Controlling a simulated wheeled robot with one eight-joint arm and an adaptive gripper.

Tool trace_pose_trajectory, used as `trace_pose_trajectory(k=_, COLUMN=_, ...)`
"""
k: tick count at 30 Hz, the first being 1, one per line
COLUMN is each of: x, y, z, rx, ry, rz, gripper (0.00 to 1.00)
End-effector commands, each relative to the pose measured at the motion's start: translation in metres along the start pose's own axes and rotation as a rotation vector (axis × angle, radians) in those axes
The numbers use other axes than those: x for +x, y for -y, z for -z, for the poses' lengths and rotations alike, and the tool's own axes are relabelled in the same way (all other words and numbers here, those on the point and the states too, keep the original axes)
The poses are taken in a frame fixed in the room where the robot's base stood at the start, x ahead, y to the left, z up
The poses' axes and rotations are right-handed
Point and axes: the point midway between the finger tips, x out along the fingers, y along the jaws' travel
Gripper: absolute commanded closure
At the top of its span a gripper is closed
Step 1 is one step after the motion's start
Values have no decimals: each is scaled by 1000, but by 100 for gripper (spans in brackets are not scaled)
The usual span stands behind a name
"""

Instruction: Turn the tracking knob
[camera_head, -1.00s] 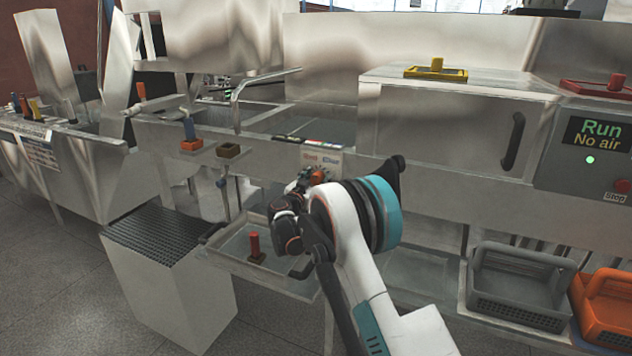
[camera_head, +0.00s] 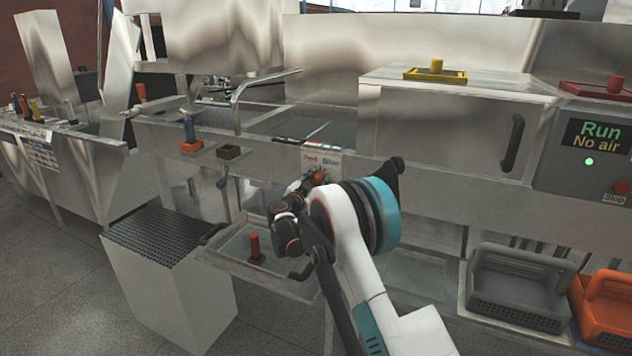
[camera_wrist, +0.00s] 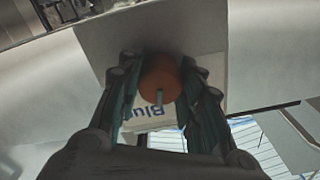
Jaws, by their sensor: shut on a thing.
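The round orange-red knob (camera_wrist: 158,80) sits between my fingers in the wrist view, with a small grey pin or mark at its lower edge. My gripper (camera_wrist: 160,92) is shut on this knob, one dark finger on each side. A pale label plate with blue lettering (camera_wrist: 147,112) lies behind the knob, partly covered by the fingers. In the head view the knob (camera_head: 319,177) is on a small white control panel (camera_head: 334,161) on the front of the steel machine. My gripper (camera_head: 308,184) reaches the panel from below, and my wrist hides part of it.
A tray (camera_head: 226,258) holding a red-handled piece (camera_head: 254,246) is close below and left of my wrist. A grey basket (camera_head: 518,290) and an orange basket (camera_head: 606,310) stand at the lower right. A display box (camera_head: 590,150) reads "Run, No air".

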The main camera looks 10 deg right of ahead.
Motion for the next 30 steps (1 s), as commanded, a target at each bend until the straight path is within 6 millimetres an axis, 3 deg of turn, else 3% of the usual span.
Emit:
trace_pose_trajectory(k=18, x=0, y=0, z=0, rx=553, ry=0, rz=0, gripper=90)
trace_pose_trajectory(k=30, x=0, y=0, z=0, rx=748, ry=0, rz=0, gripper=90)
